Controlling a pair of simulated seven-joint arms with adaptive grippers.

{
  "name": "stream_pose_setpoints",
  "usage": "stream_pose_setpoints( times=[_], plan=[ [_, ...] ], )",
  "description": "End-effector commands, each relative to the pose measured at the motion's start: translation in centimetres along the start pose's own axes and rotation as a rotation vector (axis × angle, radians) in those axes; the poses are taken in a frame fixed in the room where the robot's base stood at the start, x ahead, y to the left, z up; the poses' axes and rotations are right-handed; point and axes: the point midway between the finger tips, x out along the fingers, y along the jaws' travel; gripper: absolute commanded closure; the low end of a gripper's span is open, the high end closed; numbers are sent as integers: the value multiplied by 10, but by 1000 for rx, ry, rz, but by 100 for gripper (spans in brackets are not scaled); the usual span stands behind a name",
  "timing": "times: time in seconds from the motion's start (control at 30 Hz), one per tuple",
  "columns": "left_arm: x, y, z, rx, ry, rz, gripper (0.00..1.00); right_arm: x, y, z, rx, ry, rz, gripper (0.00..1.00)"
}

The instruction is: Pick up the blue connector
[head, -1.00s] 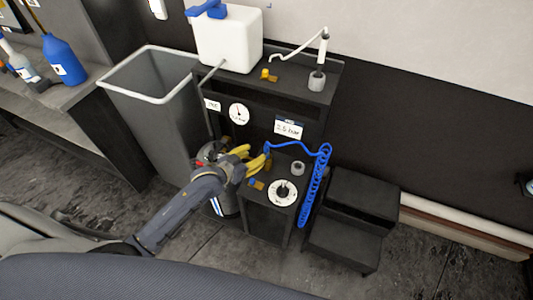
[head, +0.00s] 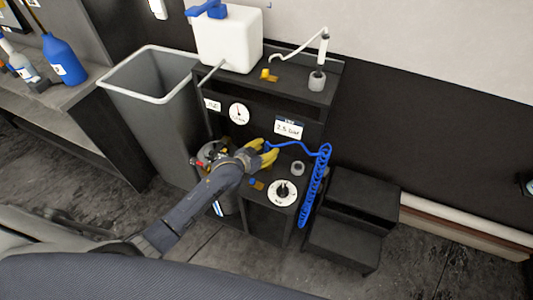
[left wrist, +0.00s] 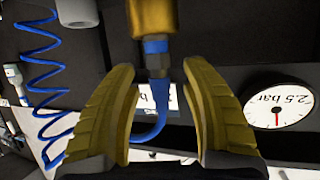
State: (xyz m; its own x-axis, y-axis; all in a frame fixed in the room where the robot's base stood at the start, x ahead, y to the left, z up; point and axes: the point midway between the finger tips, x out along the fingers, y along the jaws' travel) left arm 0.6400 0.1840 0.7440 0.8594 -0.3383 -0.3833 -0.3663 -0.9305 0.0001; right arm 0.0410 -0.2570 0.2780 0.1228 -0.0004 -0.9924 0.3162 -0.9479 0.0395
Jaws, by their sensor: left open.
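My left gripper (head: 265,151) is open, with its yellow fingers at the front of the black cart. In the left wrist view its two ribbed fingers (left wrist: 158,72) stand on either side of a dark blue-grey hex connector (left wrist: 156,48) on a blue hose (left wrist: 160,92). The connector sits below a brass cylinder (left wrist: 153,16). A gap shows on both sides, so the fingers are not shut on it. In the head view the hose end (head: 270,146) meets the fingers, which hide the connector. My right gripper is out of view.
The coiled blue hose (head: 316,190) hangs at the cart's right side. A round dial (head: 283,193), a grey cup (head: 297,168) and a small brass fitting (head: 257,185) are on the lower shelf. A grey bin (head: 150,100) stands left, black steps (head: 355,210) right.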

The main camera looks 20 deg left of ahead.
Motion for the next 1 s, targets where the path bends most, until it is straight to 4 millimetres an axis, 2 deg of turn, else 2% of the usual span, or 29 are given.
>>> stream_pose_setpoints(
  times=[0.27,0.67,1.0],
  plan=[
    [1,0,0,0,0,0,53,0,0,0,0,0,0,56],
    [1,0,0,0,0,0,100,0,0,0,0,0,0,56],
    [1,0,0,0,0,0,100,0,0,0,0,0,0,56]
  ],
)
